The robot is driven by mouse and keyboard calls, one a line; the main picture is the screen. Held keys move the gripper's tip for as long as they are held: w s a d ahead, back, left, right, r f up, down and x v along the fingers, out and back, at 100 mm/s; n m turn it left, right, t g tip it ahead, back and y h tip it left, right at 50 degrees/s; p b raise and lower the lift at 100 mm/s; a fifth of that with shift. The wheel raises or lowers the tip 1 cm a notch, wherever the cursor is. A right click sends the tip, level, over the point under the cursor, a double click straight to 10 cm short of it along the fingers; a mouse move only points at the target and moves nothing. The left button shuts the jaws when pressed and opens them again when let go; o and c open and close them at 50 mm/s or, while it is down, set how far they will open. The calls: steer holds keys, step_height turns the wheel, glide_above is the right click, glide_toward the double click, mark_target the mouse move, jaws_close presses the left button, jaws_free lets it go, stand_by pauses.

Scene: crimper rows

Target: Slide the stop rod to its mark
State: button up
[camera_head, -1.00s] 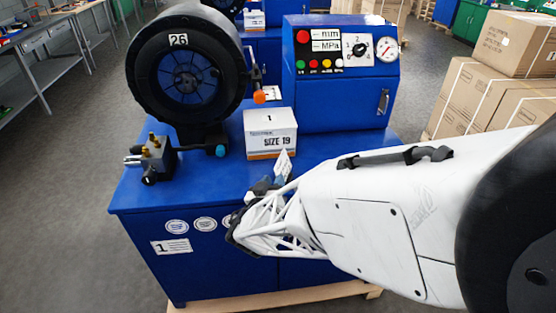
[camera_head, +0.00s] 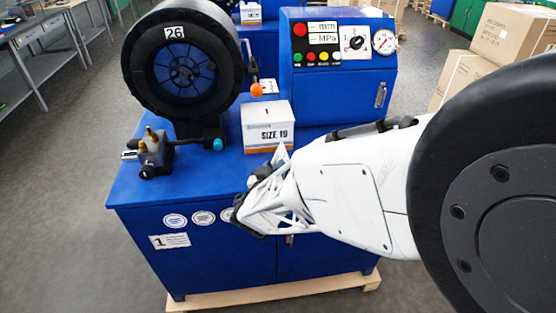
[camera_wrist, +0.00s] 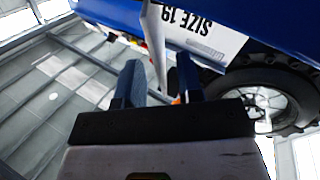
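The blue crimper (camera_head: 186,60) with its round black head marked 26 stands at the back left of the cabinet. A thin rod with an orange ball end (camera_head: 257,90) sticks out at the head's right side, beside a small white plate (camera_head: 269,86). I cannot make out a mark on it. My gripper (camera_head: 268,172) is over the cabinet's front edge, in front of the white box and well short of the rod. In the wrist view its two fingers (camera_wrist: 160,88) stand apart. A thin white plate shows between them, and I cannot tell if it touches them.
A white box labelled SIZE 19 (camera_head: 268,128) stands between my gripper and the orange ball. A blue control panel (camera_head: 338,70) with buttons and a gauge is behind. A small valve block (camera_head: 153,152) sits at the left.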

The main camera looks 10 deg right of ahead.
mark_target(277, 159)
steer(key=shift+x, duration=1.65)
jaws_close()
